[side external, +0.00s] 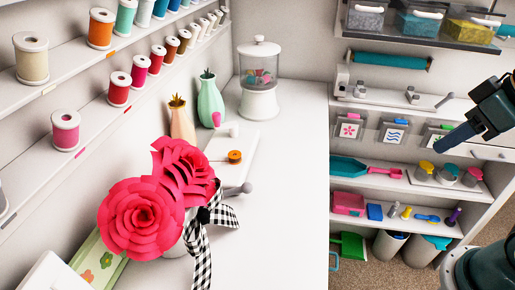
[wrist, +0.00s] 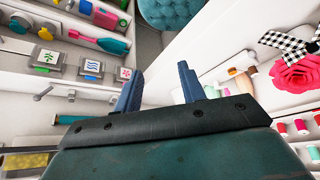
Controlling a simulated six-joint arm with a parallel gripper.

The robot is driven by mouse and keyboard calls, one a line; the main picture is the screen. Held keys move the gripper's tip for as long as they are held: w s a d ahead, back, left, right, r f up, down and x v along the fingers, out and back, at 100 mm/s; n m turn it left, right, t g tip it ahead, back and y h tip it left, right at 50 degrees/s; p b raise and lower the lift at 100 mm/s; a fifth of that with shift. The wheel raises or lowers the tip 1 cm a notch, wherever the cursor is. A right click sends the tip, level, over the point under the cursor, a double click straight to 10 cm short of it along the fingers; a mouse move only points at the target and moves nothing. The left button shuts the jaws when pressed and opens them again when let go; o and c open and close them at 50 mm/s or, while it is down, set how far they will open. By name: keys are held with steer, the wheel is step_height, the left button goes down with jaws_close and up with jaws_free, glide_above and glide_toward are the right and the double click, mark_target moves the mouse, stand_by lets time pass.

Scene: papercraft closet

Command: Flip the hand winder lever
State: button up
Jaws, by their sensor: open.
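A flat white device (side external: 218,155), which looks like the hand winder, lies on the white counter beside the pink paper flowers. It carries an orange spool (side external: 235,156) and a white knob (side external: 233,130). A short grey lever with a round end (side external: 246,187) sticks out at its near end, partly behind the flowers. My gripper (side external: 438,146) is far to the right, in front of the shelf unit and well apart from the device. In the wrist view my gripper (wrist: 160,86) has its two blue fingers spread, with nothing between them. I cannot make out the lever in that view.
Pink paper flowers (side external: 140,218) with a checked ribbon stand close by the device. Two vases (side external: 210,100) and a lidded jar (side external: 260,78) stand behind it. Thread shelves line the left wall. The right shelf unit (side external: 405,183) holds tools and bins. The counter's right part is clear.

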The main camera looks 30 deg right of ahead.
steer(key=w+a+r+n+g+y, duration=0.1)
steer(key=w+a+r+y, duration=0.15)
steer(key=w+a, duration=0.45)
steer(key=n+g+y, duration=0.2)
steer(key=g, duration=0.4)
glide_above(248, 183)
steer(key=w+d, duration=0.1)
steer(key=d, duration=0.4)
steer(key=shift+w+a+f, duration=0.1)
steer(key=shift+f, duration=1.2)
steer(key=shift+w+a+f, duration=0.1)
steer(key=shift+f, duration=1.2)
steer(key=shift+d+x, duration=0.2)
steer(key=shift+x, duration=6.65)
jaws_close()
